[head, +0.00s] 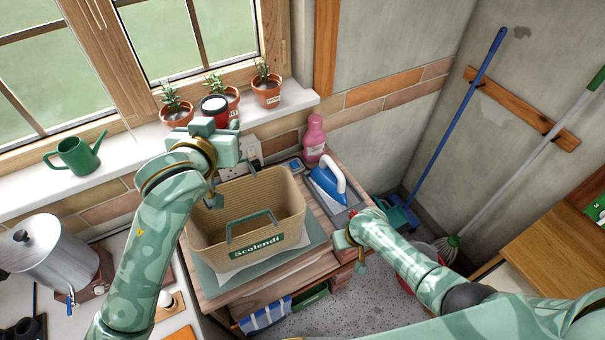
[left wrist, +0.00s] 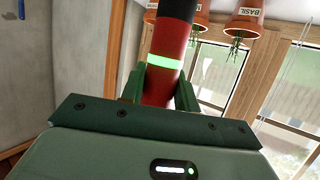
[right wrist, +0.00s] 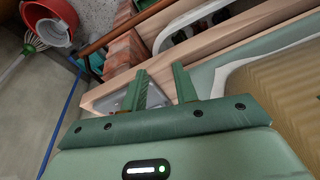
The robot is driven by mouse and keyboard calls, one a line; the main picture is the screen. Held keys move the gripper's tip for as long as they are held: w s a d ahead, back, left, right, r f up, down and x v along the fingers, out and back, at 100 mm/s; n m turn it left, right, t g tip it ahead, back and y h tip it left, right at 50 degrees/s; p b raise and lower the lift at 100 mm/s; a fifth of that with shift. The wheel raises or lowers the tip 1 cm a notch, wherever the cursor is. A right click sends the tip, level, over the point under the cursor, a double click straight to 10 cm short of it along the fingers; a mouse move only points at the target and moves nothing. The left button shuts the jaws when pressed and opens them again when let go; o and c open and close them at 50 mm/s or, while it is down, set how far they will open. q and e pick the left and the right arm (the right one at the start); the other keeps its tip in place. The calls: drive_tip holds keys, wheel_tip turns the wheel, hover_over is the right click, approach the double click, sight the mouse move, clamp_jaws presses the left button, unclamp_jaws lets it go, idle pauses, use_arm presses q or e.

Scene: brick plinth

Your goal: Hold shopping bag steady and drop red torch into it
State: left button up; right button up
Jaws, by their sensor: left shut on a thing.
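The tan woven shopping bag (head: 205,235) stands upright and open on the plinth, with green handles and a "Scolendi" label. My left gripper (head: 207,124) is above and behind the bag, by the window sill. In the left wrist view it is shut on the red torch (left wrist: 165,82), which has a pale green band and a dark end. In the head view the torch (head: 214,107) seems to show end-on beside the pots. My right gripper (head: 348,248) is right of the bag, apart from it; its fingers (right wrist: 160,90) are spread with nothing between them.
A blue iron (head: 328,186) and a pink bottle (head: 314,138) stand right of the bag. Potted herbs (head: 267,92) and a green watering can (head: 77,154) line the sill. A metal urn (head: 45,255) is at the left. A red bucket (right wrist: 50,22) stands on the floor.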

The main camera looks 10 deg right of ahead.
use_arm(q)
drive_tip(key=shift+s+r, duration=0.1)
drive_tip(key=shift+s, duration=0.1)
use_arm(e)
drive_tip(key=w+a+r+y, duration=0.1)
drive_tip(key=w+a+r, duration=0.1)
drive_tip(key=w+r, duration=0.45)
drive_tip(key=w+a+r, duration=0.3)
drive_tip(key=w+r, duration=0.1)
drive_tip(key=r, duration=0.5)
use_arm(q)
drive_tip(key=shift+w+a, duration=0.1)
use_arm(e)
drive_tip(key=n+g+h, duration=0.2)
drive_tip(key=g, duration=0.1)
approach(301, 205)
wheel_tip(301, 205, down, 11)
drive_tip(key=shift+w+a, duration=0.1)
drive_tip(key=shift+w, duration=0.1)
